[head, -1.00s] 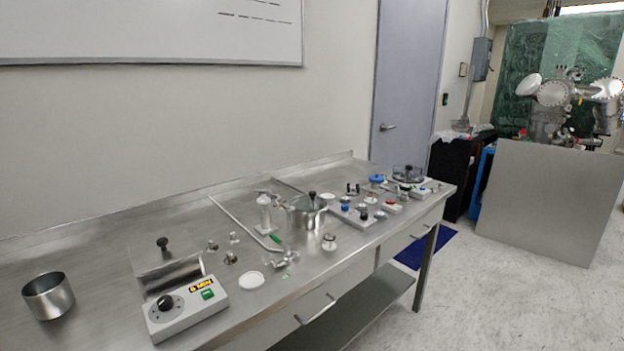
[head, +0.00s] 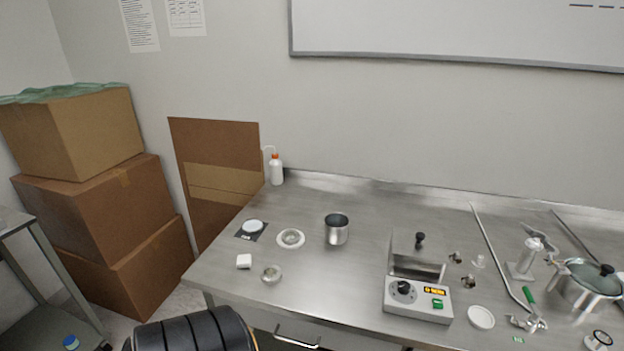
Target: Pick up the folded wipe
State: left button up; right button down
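A small white block-like pad (head: 244,261), which looks like the folded wipe, lies on the steel bench near its front left corner in the head view. It lies flat and nothing covers it. A small glass dish (head: 271,274) is just to its right, apart from it. Neither of my grippers is in view.
Behind the pad are a white disc on a dark square (head: 252,227) and a round dish on a white pad (head: 290,239). A steel cup (head: 337,229), wash bottle (head: 276,170) and control box (head: 418,299) stand on the bench (head: 340,285). Cardboard boxes (head: 95,205) are stacked left.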

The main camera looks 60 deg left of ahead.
aim_at(243, 261)
jog(key=u, duration=2.35)
